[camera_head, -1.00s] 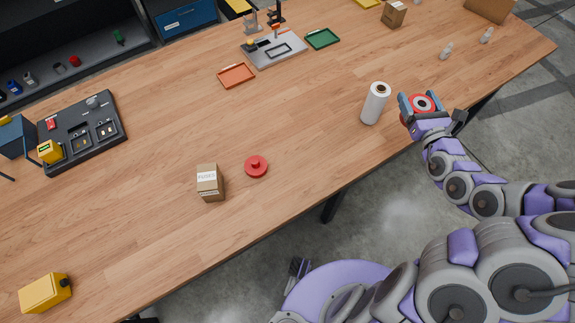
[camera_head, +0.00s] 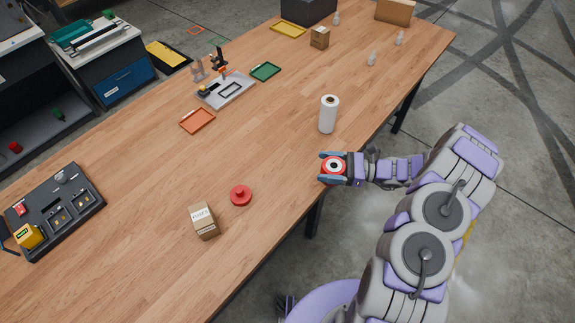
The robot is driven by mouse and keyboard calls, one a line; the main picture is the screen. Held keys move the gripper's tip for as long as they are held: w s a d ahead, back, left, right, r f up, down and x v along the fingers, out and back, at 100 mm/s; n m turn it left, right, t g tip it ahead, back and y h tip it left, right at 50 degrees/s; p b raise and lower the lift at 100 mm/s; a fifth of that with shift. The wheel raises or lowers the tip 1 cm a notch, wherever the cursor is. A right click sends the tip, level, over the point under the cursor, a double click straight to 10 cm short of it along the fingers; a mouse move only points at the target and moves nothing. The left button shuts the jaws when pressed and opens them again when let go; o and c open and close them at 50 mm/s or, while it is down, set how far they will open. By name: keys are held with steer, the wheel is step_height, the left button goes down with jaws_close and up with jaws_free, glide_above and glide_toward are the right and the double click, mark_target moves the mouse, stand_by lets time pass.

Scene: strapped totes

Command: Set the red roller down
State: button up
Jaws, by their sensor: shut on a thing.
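My gripper (camera_head: 334,168) is shut on the red roller (camera_head: 342,160), a red round piece with a pale ring and a dark centre seen from above. The gripper's blue-grey jaws lie on either side of it. It is at the near right edge of the wooden table (camera_head: 270,120); I cannot tell whether the roller touches the top. A white roll (camera_head: 328,115) stands upright on the table just beyond the gripper, apart from it. A separate red disc with a knob (camera_head: 241,196) lies on the table to the left of the gripper.
A cardboard box (camera_head: 203,220) stands beside the red disc. Orange (camera_head: 197,121) and green (camera_head: 265,72) trays and a grey fixture (camera_head: 226,88) lie farther back. A dark panel (camera_head: 56,211) is at the left. Table between the red disc and white roll is clear.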

steer(key=w+a, duration=0.2)
steer(key=a, duration=0.2)
steer(key=w+a+f+b, duration=0.1)
steer(key=w+a, duration=0.1)
steer(key=a, duration=0.2)
steer(key=w+a+b, duration=0.1)
steer(key=w+a, duration=0.1)
steer(key=a, duration=0.3)
steer(key=shift+f, duration=0.25)
steer(key=shift+w+a, duration=0.1)
steer(key=shift+a, duration=0.6)
steer(key=shift+w+a+f, duration=0.15)
steer(key=shift+a, duration=0.35)
steer(key=f, duration=0.2)
steer(key=f+b, duration=0.1)
steer(key=shift+d, duration=0.25)
steer(key=shift+d+f, duration=0.1)
steer(key=shift+f, duration=0.15)
steer(key=shift+d+r, duration=0.1)
steer(key=shift+d, duration=0.05)
steer(key=o, duration=1.2)
steer(key=shift+a, duration=0.25)
steer(key=shift+o, duration=0.2)
